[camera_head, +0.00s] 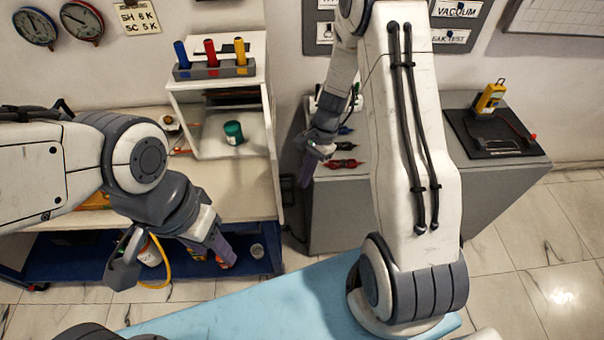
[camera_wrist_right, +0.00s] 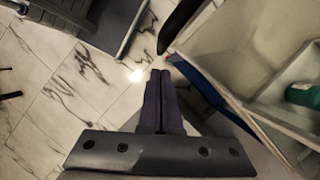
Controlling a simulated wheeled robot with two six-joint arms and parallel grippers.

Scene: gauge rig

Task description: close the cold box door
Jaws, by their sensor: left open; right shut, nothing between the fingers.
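The cold box (camera_head: 182,112) is a white box on the bench, with its front open and a green jar (camera_head: 233,133) inside. Its door (camera_head: 271,125) appears as a pale panel standing open at the box's right side, nearly edge-on. In the right wrist view a pale panel (camera_wrist_right: 215,50) slants at upper right, with a curved black handle (camera_wrist_right: 182,25) near it and the green jar (camera_wrist_right: 303,94) beyond. My right gripper (camera_head: 305,178) is shut and empty, pointing down just right of the door; it also shows in the wrist view (camera_wrist_right: 160,75). My left gripper (camera_head: 172,262) is open, low in front of the bench.
A rack with blue, red and yellow cylinders (camera_head: 212,69) stands on the box. A grey cabinet (camera_head: 340,215) is to the right, with pliers-like tools (camera_head: 338,163) on it.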

